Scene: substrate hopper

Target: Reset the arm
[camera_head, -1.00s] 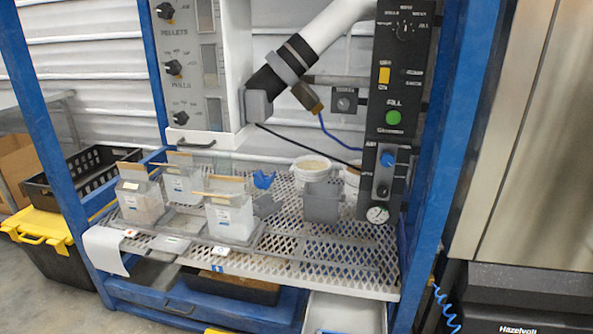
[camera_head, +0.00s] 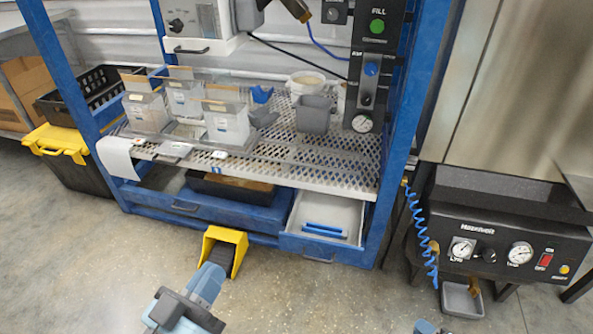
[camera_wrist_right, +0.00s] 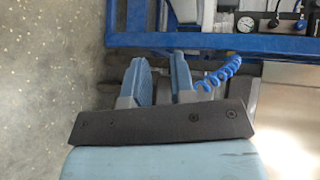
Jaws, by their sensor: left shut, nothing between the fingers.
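My left gripper (camera_head: 208,280) comes in at the bottom of the head view, its blue-grey fingers pointing up the picture. It is shut and empty, over the floor in front of the blue frame, and overlaps the yellow foot pedal (camera_head: 224,250) in the picture; I cannot tell the distance between them. My right gripper (camera_wrist_right: 162,62) shows in the right wrist view, with a gap between its two blue fingers and nothing in it. Only a small blue-grey part, probably of my right arm, shows at the head view's bottom edge.
A perforated shelf (camera_head: 300,165) in the blue frame holds several clear bags in holders and a grey cup (camera_head: 313,114). An open drawer (camera_head: 325,212) lies below, with blue-handled items. A black gauge unit (camera_head: 495,245) and coiled blue hose (camera_head: 418,225) are at right. Open floor lies in front.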

